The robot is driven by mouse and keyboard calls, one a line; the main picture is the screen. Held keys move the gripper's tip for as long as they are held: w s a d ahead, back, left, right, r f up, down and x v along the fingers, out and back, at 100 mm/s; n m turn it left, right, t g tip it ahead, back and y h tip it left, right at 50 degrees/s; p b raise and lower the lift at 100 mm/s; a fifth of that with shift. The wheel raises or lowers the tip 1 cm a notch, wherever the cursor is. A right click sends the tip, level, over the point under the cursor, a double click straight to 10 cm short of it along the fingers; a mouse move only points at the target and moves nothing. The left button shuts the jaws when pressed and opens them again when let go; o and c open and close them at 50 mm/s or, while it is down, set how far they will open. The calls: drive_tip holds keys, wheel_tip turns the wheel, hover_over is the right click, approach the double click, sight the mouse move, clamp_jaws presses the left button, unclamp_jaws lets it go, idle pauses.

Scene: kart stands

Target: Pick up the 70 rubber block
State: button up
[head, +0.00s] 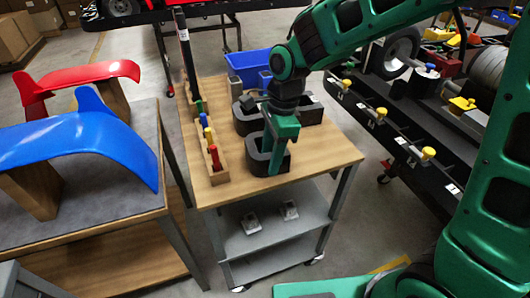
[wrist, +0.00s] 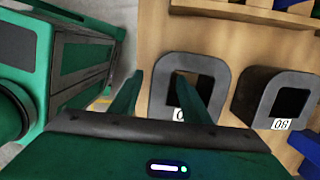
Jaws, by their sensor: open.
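A dark grey hollow block (head: 256,163) stands at the near end of the wooden table top, with my gripper (head: 277,138) low over it. In the wrist view my gripper (wrist: 160,76) is open. One finger is left of the same hollow block (wrist: 214,88); the other shows across its opening, so the block's left wall appears between them. Contact cannot be told. This block's white label is mostly covered by the right finger, so its number cannot be read. A similar block (wrist: 247,98) to the right carries an upside-down label that seems to read 80.
The wooden table (head: 325,150) also holds more dark blocks (head: 310,110), a blue bin (head: 248,66) and a rack of coloured-handled tools (head: 214,158). A table with a blue curved panel (head: 90,140) stands left. A black kart frame (head: 400,140) stands right.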

clamp_jaws()
idle(1.4)
